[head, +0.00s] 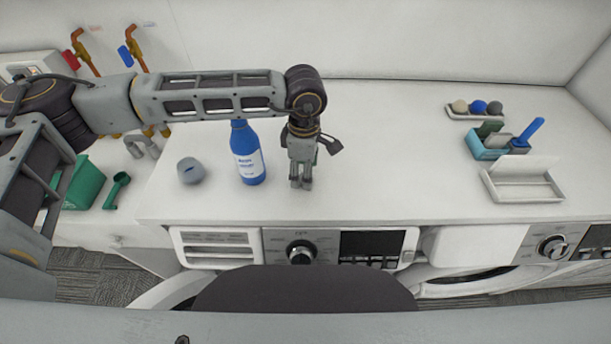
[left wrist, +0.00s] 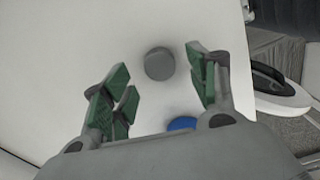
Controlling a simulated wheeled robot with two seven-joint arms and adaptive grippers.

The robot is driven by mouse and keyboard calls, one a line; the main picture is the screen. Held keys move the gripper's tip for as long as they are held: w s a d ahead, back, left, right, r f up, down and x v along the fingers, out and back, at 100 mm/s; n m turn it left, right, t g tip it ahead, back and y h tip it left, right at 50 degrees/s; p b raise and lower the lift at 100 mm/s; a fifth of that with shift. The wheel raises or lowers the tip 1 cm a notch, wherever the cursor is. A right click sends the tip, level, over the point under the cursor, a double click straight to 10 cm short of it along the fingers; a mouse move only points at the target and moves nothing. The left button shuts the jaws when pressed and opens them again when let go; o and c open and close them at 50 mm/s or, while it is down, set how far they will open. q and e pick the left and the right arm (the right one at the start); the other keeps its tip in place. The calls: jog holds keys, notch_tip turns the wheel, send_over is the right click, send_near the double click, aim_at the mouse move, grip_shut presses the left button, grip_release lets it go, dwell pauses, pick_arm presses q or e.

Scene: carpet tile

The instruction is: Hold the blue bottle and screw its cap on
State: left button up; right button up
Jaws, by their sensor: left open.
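The blue bottle (head: 249,163) stands upright on the white counter, its white label facing front. My left arm passes in front of its top, so I cannot see its mouth. My left gripper (head: 300,184) points down just right of the bottle, apart from it, with open, empty fingers. In the left wrist view a grey round piece (left wrist: 159,64) lies between and beyond the fingertips; it may be the cap, but I cannot tell. A blue patch (left wrist: 182,123), perhaps the bottle, shows at the palm's edge. My right gripper is not in view.
A grey rounded object (head: 190,171) stands left of the bottle. A green bin (head: 84,184) and scoop (head: 117,190) are farther left. A white tray (head: 522,186), a teal caddy (head: 482,152) and a ball tray (head: 474,114) stand right. The counter's middle is clear.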

pick_arm(q)
jog(key=shift+f, duration=1.1)
jog(key=shift+c, duration=0.3)
jog(key=c, duration=0.7)
